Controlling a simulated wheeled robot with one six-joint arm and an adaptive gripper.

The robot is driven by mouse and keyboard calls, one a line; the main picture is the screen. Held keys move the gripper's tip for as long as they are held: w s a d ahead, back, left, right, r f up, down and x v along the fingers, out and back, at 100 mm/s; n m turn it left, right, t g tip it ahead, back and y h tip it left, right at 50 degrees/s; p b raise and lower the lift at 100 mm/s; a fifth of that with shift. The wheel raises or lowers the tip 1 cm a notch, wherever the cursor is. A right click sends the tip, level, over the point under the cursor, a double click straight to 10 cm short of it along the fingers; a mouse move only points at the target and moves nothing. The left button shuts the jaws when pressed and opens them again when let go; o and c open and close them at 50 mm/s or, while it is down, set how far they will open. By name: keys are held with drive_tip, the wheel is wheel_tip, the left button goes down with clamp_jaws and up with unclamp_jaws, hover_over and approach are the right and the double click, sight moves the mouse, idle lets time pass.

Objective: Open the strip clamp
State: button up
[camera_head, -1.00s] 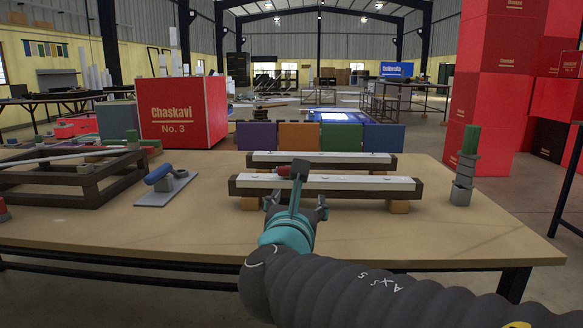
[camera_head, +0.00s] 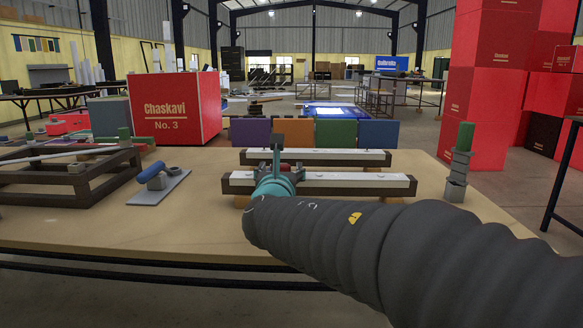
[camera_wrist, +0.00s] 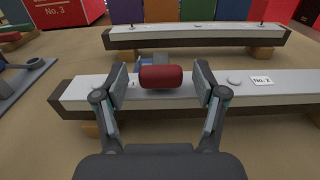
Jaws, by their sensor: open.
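The strip clamp shows a red rounded handle (camera_wrist: 161,77) in the wrist view, lying across the near light strip (camera_wrist: 240,86). A bluish piece lies behind the handle; the rest of the clamp is hidden. The near strip is a white-topped dark bar, also seen in the head view (camera_head: 350,181). My gripper (camera_wrist: 162,84) is open, with one finger on each side of the red handle and a visible gap at both sides. In the head view my gripper (camera_head: 278,172) is over the left part of the near strip and hides most of the clamp.
A second strip (camera_head: 340,157) lies parallel behind, on wooden blocks. A toggle device with a blue handle (camera_head: 153,171) and a dark frame (camera_head: 70,180) stand to the left. A stack with a green top (camera_head: 463,145) stands at the right. The table front (camera_head: 120,228) is clear.

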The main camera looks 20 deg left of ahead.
drive_tip(key=shift+w+a, duration=0.15)
drive_tip(key=shift+w, duration=0.45)
clamp_jaws()
